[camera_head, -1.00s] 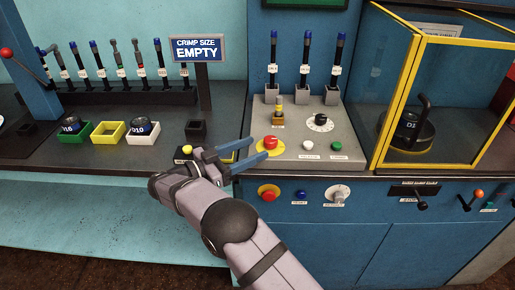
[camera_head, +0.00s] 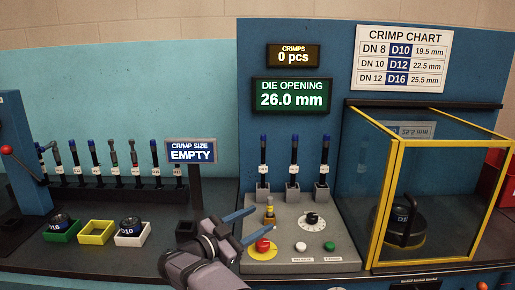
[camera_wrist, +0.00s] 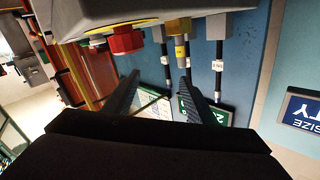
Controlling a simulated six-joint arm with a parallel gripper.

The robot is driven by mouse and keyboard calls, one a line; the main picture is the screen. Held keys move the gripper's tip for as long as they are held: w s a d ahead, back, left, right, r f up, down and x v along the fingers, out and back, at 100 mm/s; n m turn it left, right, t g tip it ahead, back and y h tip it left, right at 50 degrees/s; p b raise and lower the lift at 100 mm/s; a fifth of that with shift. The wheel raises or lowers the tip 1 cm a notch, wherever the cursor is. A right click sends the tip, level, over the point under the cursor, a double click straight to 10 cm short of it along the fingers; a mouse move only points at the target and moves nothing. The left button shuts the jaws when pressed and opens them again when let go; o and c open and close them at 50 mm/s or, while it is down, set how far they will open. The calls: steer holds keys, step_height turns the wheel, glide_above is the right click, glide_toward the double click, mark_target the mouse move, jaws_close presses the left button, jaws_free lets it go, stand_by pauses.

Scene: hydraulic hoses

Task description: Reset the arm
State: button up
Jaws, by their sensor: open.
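My gripper (camera_head: 246,228) is open and empty, its two blue fingers spread in the air in front of the grey control panel (camera_head: 285,225). In the head view the fingers lie left of and close to the red button (camera_head: 263,245) on its yellow base. The gripper's dark fingers (camera_wrist: 160,95) also show apart in the wrist view, with nothing between them. In that view the red button (camera_wrist: 126,40) and the panel parts appear upside down. My arm comes up from the bottom edge of the head view.
Three hoses (camera_head: 294,160) stand in grey holders on the panel. A yellow-framed clear guard (camera_head: 440,205) is at right. The "EMPTY" sign (camera_head: 191,151) stands left of the panel. Green (camera_head: 61,236), yellow (camera_head: 96,233) and white (camera_head: 132,238) trays and a hose rack sit further left.

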steer(key=w+d+r+n+t+y+p, duration=0.1)
steer(key=w+r+n+t+y+p, duration=0.45)
steer(key=y, duration=0.55)
steer(key=s+f+n+g+y, duration=0.1)
steer(key=s+n+g, duration=0.1)
steer(key=s+d+f+n+g+y+p, duration=0.1)
steer(key=s+n, duration=0.1)
steer(key=s+f+n+g+y, duration=0.1)
steer(key=s+n+g, duration=0.1)
steer(key=shift+s+d+f+g+y+p, duration=0.1)
steer(key=shift+s+d+g+y+p, duration=0.2)
steer(key=shift+s+d+g+p, duration=0.1)
steer(key=s+d+f+g+p, duration=0.1)
steer(key=s+d+f+g, duration=0.2)
steer(key=s, duration=0.8)
steer(key=s+d+f+n+g+h+p, duration=0.1)
steer(key=s+d+g, duration=0.4)
steer(key=s, duration=0.7)
steer(key=s+d+f+g+p, duration=0.2)
steer(key=s+d+f+g, duration=0.2)
steer(key=s, duration=0.8)
steer(key=shift+s+d+f, duration=0.25)
steer(key=shift+d+f, duration=0.25)
steer(key=shift+f, duration=0.15)
steer(key=shift+n, duration=0.25)
step_height(320, 180, down, 18)
steer(key=b, duration=1.8)
steer(key=shift+f, duration=0.15)
